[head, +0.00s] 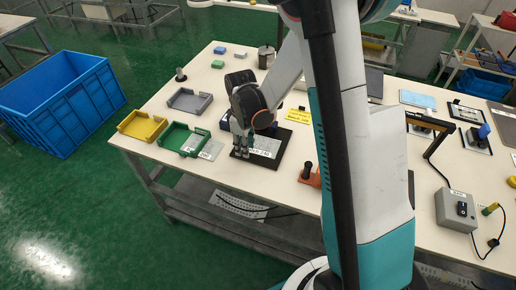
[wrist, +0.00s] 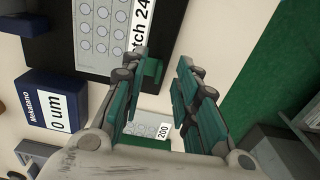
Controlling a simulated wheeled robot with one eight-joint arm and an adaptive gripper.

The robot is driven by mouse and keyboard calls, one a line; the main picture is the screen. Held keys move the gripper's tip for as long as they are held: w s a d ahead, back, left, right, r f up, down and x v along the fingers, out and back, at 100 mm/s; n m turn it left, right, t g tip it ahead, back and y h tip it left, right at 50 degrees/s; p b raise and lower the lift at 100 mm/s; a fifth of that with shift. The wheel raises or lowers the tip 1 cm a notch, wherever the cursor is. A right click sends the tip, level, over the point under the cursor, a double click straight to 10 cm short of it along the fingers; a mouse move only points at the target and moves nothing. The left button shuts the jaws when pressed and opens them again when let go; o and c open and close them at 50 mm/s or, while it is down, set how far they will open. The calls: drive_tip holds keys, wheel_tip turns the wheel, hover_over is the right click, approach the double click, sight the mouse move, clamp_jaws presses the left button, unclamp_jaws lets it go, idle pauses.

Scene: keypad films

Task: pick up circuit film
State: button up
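My gripper (head: 242,150) is over the table at the left edge of a black plate (head: 290,153). In the wrist view my gripper (wrist: 168,70) has its green-padded fingers apart with nothing between the tips. A pale sheet with rows of circles and a "Batch 24" label (wrist: 102,28) lies on the black plate, to the left of the fingers. It also shows partly behind my gripper in the head view (head: 266,147). A smaller pale sheet labelled "200" (wrist: 150,130) shows below, partly hidden by the fingers. I cannot tell which sheet is the circuit film.
A green tray (head: 172,138), a yellow tray (head: 142,127) and a grey tray (head: 190,101) stand at the left. A blue box (wrist: 58,100) is close beside the plate. An orange tool holder (head: 308,178) is right of the plate. A blue crate (head: 62,105) stands on the floor.

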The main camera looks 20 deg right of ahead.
wheel_tip(320, 180, down, 3)
drive_tip(key=shift+r+b, duration=0.15)
drive_tip(key=shift+b, duration=0.15)
drive_tip(key=shift+c, duration=0.3)
clamp_jaws()
drive_tip(key=shift+r, duration=0.2)
